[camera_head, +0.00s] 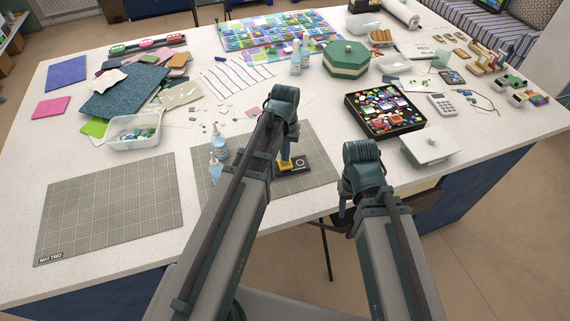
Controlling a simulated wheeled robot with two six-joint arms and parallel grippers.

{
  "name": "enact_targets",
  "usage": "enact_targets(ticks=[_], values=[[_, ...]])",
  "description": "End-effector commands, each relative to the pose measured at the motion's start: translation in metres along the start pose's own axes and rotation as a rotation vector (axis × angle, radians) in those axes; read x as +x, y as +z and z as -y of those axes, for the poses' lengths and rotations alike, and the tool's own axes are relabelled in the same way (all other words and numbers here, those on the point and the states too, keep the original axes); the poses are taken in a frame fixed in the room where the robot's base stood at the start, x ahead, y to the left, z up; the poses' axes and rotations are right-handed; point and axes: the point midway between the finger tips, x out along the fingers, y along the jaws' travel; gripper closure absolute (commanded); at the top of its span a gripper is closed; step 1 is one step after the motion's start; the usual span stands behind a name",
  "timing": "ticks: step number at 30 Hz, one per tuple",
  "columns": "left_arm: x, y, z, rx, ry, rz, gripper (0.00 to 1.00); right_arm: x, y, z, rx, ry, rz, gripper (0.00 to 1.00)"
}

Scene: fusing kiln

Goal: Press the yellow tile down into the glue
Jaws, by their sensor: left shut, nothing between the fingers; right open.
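A small yellow piece (285,165), which looks like the yellow tile, shows at the left side of a dark coaster-like square (300,164) on the right grey cutting mat (318,155). My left gripper (286,157) points down right over the yellow piece, shut with nothing between its fingers. I cannot tell whether its tips touch it. Any glue under the tile is hidden. My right gripper (342,210) hangs open and empty near the table's front edge, right of the mat. My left arm covers much of the mat.
Glue bottles (219,146) stand just left of my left arm. A black tray of colourful pieces (384,110) and a white lidded box (430,146) lie to the right. MAT TWO (112,205) at left is bare. A clear tub (133,133) stands behind it.

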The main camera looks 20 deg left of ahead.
Motion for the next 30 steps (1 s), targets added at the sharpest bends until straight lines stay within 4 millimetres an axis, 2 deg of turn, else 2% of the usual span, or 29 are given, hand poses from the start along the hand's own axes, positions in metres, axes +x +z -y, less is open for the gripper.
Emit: enact_targets(ticks=[30], values=[[0.0083, 0.0, 0.0, 0.0, 0.0, 0.0, 1.0, 0.0083, -0.0005, 0.0008, 0.0, 0.0, 0.0, 0.5]])
